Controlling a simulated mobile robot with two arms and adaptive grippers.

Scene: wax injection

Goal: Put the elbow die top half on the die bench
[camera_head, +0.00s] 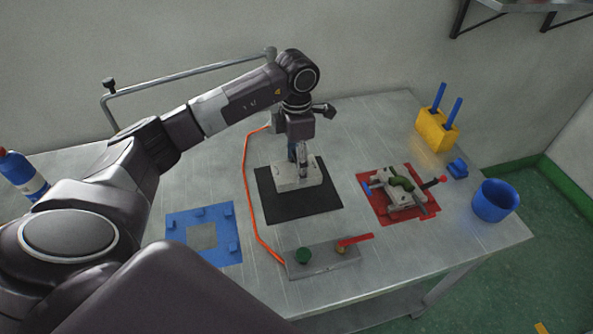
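A light grey rectangular block (296,184), which looks like the elbow die top half, is on or just above a black mat (270,207) in the middle of the table. My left gripper (301,166) points straight down at the block's top, its fingers close together there. The fingers hide part of the block, and I cannot tell whether they grip it. Another grey die part (402,198) with a green elbow-shaped piece (402,183) lies on a red mat (377,208) to the right. My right gripper is not in view.
A control box (322,261) with a green knob and red lever stands at the front edge. An orange cable (247,190) runs left of the black mat. A blue plate (175,220), yellow holder (436,132), blue cup (494,200) and bottle (22,175) stand around.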

